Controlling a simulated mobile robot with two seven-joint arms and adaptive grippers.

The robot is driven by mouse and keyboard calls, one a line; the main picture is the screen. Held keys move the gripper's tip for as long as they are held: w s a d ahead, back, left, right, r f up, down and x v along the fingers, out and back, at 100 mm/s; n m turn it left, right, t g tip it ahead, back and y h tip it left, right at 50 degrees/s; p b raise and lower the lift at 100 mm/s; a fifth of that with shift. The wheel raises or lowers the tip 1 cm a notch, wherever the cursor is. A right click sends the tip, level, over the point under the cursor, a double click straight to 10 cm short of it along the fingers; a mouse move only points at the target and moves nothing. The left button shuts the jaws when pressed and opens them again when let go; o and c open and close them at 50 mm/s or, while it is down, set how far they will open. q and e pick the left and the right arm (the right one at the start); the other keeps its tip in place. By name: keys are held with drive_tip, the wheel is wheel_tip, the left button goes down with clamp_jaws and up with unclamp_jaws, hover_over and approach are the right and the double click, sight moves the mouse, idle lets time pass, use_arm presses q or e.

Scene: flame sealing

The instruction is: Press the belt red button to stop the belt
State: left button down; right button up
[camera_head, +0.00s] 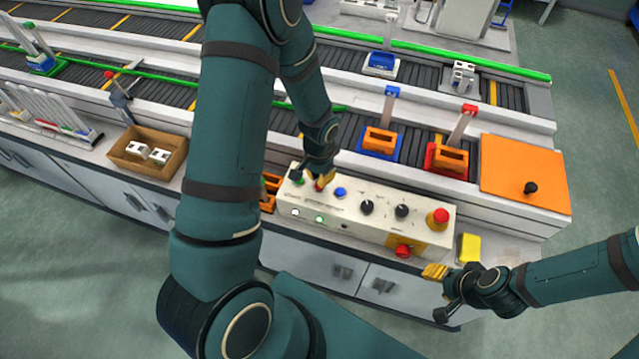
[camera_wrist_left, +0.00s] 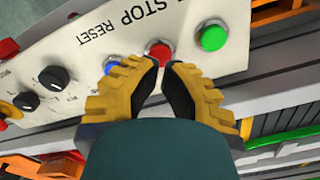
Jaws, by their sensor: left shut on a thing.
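The belt red button (camera_wrist_left: 158,52) sits on a pale control box (camera_head: 372,229) by the word STOP, between a green button (camera_wrist_left: 212,38) and a blue button (camera_wrist_left: 112,65). My left gripper (camera_wrist_left: 160,72) points down at the red button, its yellow-and-black fingertips close together on either side of it, shut on it. In the head view my left gripper (camera_head: 320,180) largely covers the button. Whether the button is pushed in cannot be seen. My right gripper (camera_head: 434,272) hangs in front of the box's right end; its finger gap is not clear.
The box also bears black knobs (camera_head: 402,211), a red emergency knob (camera_head: 438,217) and a lower red knob (camera_head: 403,251). A yellow block (camera_head: 469,248) lies to its right. The conveyor belt (camera_head: 420,78) runs behind. A cardboard box (camera_head: 147,152) stands at left.

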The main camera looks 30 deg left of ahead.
use_arm(q)
drive_tip(key=shift+f+b, duration=1.35)
drive_tip(key=shift+f, duration=0.25)
idle(0.7)
drive_tip(key=shift+r+p, duration=2.8)
drive_tip(key=shift+r, duration=1.3)
drive_tip(key=shift+f, duration=0.1)
